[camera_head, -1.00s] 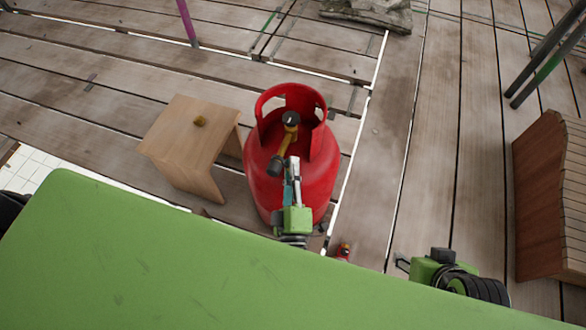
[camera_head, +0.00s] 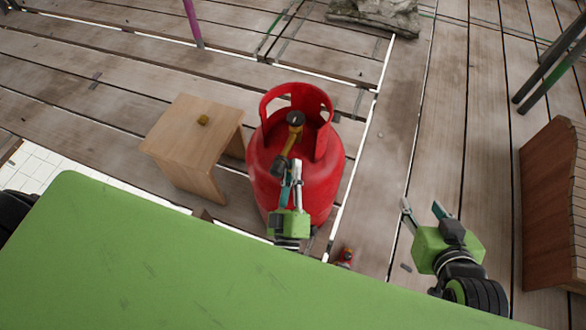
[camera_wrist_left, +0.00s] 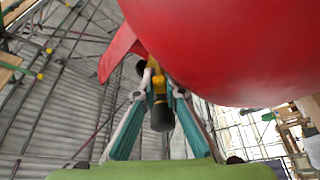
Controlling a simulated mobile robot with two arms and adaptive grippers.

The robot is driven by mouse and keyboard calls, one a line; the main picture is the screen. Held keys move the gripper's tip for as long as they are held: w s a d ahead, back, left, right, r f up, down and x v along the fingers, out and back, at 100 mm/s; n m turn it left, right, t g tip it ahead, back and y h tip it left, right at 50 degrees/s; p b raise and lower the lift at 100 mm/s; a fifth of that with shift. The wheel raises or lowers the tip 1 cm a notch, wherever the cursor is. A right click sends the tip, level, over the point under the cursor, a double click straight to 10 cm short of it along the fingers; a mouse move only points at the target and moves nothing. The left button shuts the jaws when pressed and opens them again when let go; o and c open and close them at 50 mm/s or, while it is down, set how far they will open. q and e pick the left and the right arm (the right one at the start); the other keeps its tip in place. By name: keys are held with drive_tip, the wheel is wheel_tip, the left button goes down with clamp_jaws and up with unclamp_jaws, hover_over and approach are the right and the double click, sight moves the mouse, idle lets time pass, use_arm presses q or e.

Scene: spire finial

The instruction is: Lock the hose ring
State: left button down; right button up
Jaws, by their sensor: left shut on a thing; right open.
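A red gas cylinder (camera_head: 318,190) stands upright with an open collar around its top. In the collar is a valve with a round black knob (camera_head: 295,118). A brass fitting (camera_head: 287,146) slants down from it toward me and ends in a dark cylindrical piece (camera_head: 279,165), which also shows in the left wrist view (camera_wrist_left: 162,116). I cannot tell which part is the hose ring. My left gripper (camera_head: 296,162) is shut on the brass fitting, its fingertips at either side of it in the left wrist view (camera_wrist_left: 158,88). My right gripper (camera_head: 422,204) is open and empty, right of the cylinder.
A slatted wooden structure (camera_head: 552,200) stands at right. The planks between cylinder and structure are mostly clear.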

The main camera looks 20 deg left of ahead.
use_arm(q)
drive_tip(key=c, duration=2.1)
unclamp_jaws()
drive_tip(key=shift+v, duration=4)
drive_tip(key=shift+d, duration=0.1)
